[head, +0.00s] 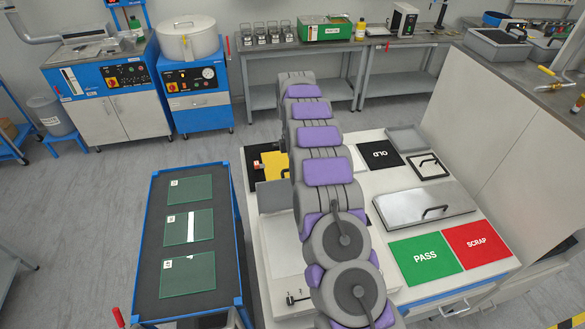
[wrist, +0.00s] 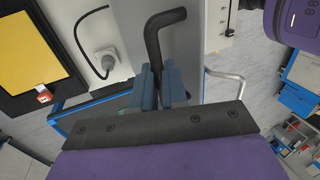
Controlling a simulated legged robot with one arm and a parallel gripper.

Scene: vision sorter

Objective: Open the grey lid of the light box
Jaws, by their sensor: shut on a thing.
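In the wrist view, my gripper (wrist: 160,82) has its two blue fingers shut on a bent black handle (wrist: 155,35). A pale grey surface (wrist: 188,40) lies behind the handle; I cannot tell for certain that it is the lid. In the head view, a grey panel (head: 272,197), which looks like the light box lid, shows left of my arm, at the far edge of a pale flat box (head: 283,250). My arm hides part of both. My gripper's fingers are hidden in the head view, so the lid's exact angle is unclear.
A yellow sheet (head: 274,166) on a black tray lies behind the grey panel. A silver cover with a black handle (head: 400,207), a green PASS mat (head: 425,256) and a red SCRAP mat (head: 477,244) lie right. A blue cart (head: 150,240) stands left.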

